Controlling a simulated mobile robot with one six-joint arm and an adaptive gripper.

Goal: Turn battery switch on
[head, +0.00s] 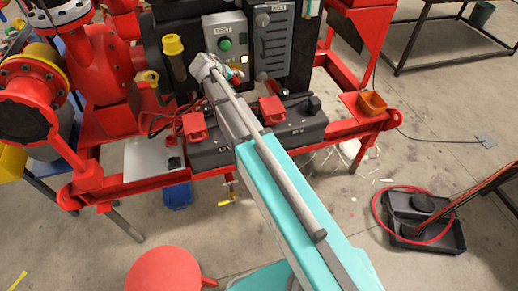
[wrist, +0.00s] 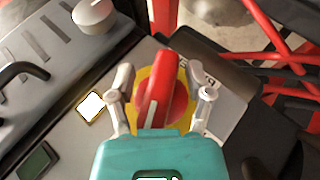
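The battery switch (wrist: 162,95) is a red rotary handle on a round yellow base in the wrist view. Its long grip stands nearly upright in the picture, leaning slightly right at the top, with a pale line on it. My gripper (wrist: 161,88) is open, with one finger on each side of the red handle. Gaps with yellow show between the fingers and the grip; contact cannot be made out. In the head view my gripper (head: 236,74) is at the dark panel, and it and the arm hide most of the switch.
A control box with a green button (head: 225,44) is just above my gripper. A grey vented box (head: 273,40) stands to its right. A yellow-capped post (head: 173,45) is on the left. Black batteries with red terminal covers (head: 271,110) lie below. Red cables (wrist: 285,60) run at the right.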

